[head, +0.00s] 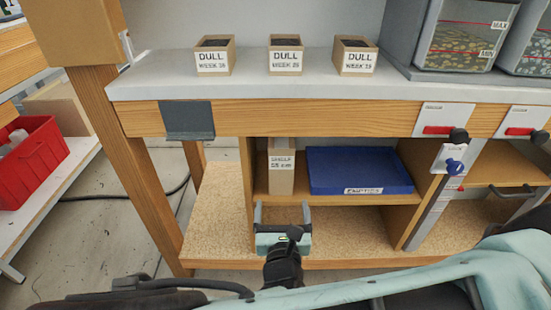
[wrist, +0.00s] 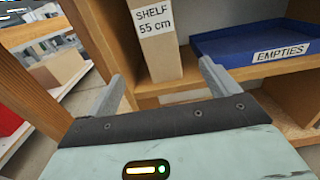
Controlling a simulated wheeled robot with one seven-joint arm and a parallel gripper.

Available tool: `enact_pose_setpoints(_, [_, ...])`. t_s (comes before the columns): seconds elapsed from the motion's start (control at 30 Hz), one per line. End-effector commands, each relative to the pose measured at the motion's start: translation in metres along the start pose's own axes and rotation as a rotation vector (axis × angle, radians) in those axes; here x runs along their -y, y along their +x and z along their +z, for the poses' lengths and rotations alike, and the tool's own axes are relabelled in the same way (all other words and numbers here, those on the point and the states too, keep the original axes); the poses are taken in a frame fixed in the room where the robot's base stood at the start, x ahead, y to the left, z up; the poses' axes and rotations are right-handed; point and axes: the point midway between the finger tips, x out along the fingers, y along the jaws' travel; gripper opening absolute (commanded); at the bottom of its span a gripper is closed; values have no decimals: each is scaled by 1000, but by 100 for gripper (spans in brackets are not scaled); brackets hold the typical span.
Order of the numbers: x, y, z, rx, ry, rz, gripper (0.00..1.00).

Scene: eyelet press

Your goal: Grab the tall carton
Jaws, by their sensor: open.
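The tall carton (head: 281,172) is a tan upright box with a white label. It stands on the shelf under the bench, left of a blue tray. In the wrist view the carton (wrist: 156,45) reads "SHELF 55 cm", and its top is cut off by the frame. My gripper (head: 282,210) is in front of and slightly below the carton, apart from it. In the wrist view my gripper (wrist: 160,80) has its two grey fingers spread wide, with nothing between them. The carton shows beyond the gap between the fingers.
The blue tray (head: 358,171) marked "EMPTIES" sits close on the carton's right. A wooden upright (head: 247,185) stands close on its left. The bench top (head: 160,82) overhangs above, with three "DULL" boxes on it. A lower board (head: 220,215) lies beneath the shelf.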

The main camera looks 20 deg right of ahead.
Motion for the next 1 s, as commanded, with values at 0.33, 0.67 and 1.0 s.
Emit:
enact_pose_setpoints(0.33, [2,69,-2,2,0,-5,87])
enact_pose_setpoints(0.67, [1,114,0,0,-1,-4,87])
enact_pose_setpoints(1.0, [1,153,0,1,1,-5,87])
